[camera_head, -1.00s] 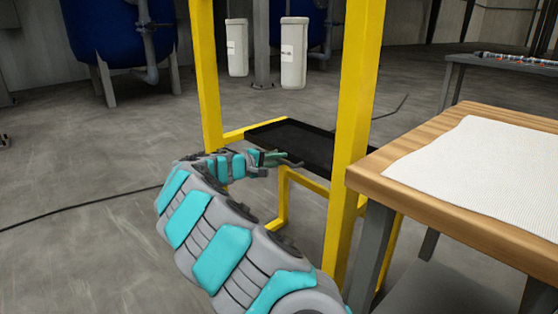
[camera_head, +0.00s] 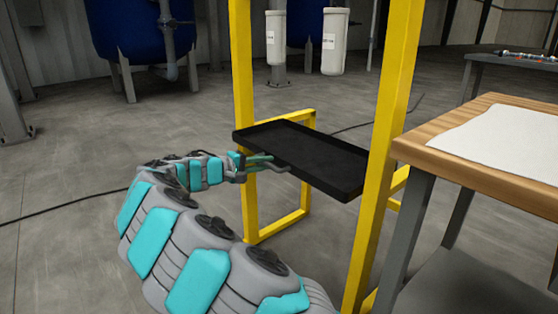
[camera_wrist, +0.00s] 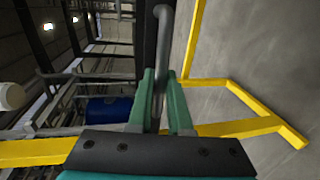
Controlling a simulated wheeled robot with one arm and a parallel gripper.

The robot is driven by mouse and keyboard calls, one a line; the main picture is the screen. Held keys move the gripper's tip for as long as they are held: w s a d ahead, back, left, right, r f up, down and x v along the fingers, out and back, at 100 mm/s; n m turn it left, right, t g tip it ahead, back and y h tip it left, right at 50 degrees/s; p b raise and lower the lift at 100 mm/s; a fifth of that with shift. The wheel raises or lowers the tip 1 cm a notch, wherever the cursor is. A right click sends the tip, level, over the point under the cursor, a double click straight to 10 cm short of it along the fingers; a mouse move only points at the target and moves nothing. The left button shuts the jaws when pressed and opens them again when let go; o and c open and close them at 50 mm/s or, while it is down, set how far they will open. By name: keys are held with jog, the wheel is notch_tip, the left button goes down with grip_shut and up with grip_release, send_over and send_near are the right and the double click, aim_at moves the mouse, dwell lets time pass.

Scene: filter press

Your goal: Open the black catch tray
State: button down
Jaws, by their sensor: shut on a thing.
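The black catch tray (camera_head: 312,160) is flat and level in a yellow frame. It sticks out between the two front posts, with its left corner in front of the left post. A grey bar handle (camera_head: 284,168) runs along its near edge. My gripper (camera_head: 262,160) is at this handle, its green fingers closed around the bar. In the wrist view the handle (camera_wrist: 162,30) runs between the two green fingers (camera_wrist: 161,90). The tray body is not clearly visible in the wrist view. The tray looks empty.
Yellow posts (camera_head: 388,130) stand on both sides of the tray. A wooden-topped table (camera_head: 480,165) with a white cloth (camera_head: 500,135) is close on the right. White canisters (camera_head: 333,45) hang above. The floor at left is open, crossed by a black cable (camera_head: 60,208).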

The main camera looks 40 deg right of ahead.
jog(key=shift+f+v, duration=0.15)
jog(key=shift+v, duration=0.55)
jog(key=shift+f+v, duration=0.15)
jog(key=shift+v, duration=0.55)
jog(key=c, duration=0.8)
grip_release()
jog(key=shift+c, duration=0.2)
jog(key=shift+a, duration=0.1)
jog(key=v, duration=0.7)
jog(key=shift+a+p, duration=0.3)
jog(key=shift+s+r, duration=0.15)
jog(key=shift+s, duration=0.05)
